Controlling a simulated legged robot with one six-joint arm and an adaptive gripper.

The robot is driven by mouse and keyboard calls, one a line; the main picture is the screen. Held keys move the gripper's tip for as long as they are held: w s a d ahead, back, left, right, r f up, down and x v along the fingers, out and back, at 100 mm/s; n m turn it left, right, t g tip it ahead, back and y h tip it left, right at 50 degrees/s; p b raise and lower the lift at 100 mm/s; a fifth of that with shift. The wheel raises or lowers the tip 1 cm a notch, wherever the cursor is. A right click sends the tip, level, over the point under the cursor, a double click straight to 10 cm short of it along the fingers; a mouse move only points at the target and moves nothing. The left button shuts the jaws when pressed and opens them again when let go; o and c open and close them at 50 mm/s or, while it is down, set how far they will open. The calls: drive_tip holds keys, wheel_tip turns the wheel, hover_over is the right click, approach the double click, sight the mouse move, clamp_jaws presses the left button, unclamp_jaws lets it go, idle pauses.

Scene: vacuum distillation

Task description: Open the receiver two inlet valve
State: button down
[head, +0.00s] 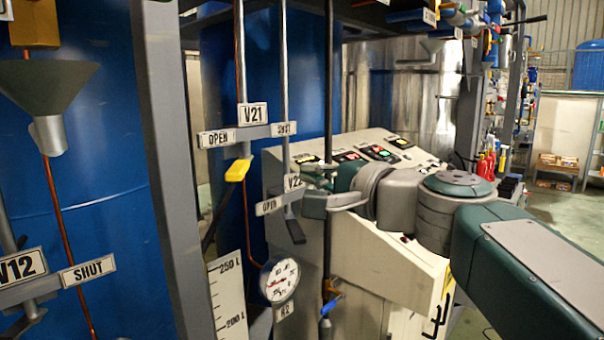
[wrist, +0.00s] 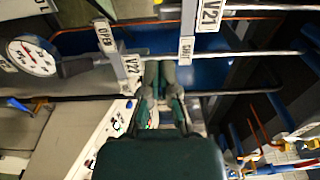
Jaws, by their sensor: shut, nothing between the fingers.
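Two labelled valves stand on thin vertical pipes. No label visibly names receiver two's inlet. My gripper (head: 312,186) is shut and empty, just right of the V22 plate, partly covering that area. In the wrist view its fingers (wrist: 160,78) point beside the V22 plate (wrist: 130,67); contact is unclear.
A cream control console (head: 365,245) stands right behind my gripper. A pressure gauge (head: 279,280) and a level scale (head: 228,298) sit below the valves. A grey upright post (head: 172,150) stands left, with V12 and a funnel (head: 45,90) beyond. Vertical pipes crowd the valves.

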drive_tip(key=s+d, duration=0.1)
drive_tip(key=s, duration=0.7)
drive_tip(key=s+d+f+n+g+h, duration=0.1)
drive_tip(key=s+f+n+g+h, duration=0.15)
drive_tip(key=f, duration=0.65)
drive_tip(key=s+d+f+n+g+h, duration=0.15)
drive_tip(key=f+h, duration=0.25)
drive_tip(key=f, duration=0.5)
drive_tip(key=s+d+f+n+g+h, duration=0.1)
drive_tip(key=s+d+f+n+h, duration=0.1)
drive_tip(key=d+f, duration=0.3)
drive_tip(key=s+d+f+n+g+h, duration=0.2)
drive_tip(key=s+d+f+n+h, duration=0.1)
drive_tip(key=f, duration=0.5)
drive_tip(key=shift+s+d+f+h, duration=0.35)
drive_tip(key=shift+s+d+h, duration=0.25)
drive_tip(key=shift+d+h, duration=0.25)
drive_tip(key=shift+d, duration=0.35)
drive_tip(key=shift+a, duration=0.2)
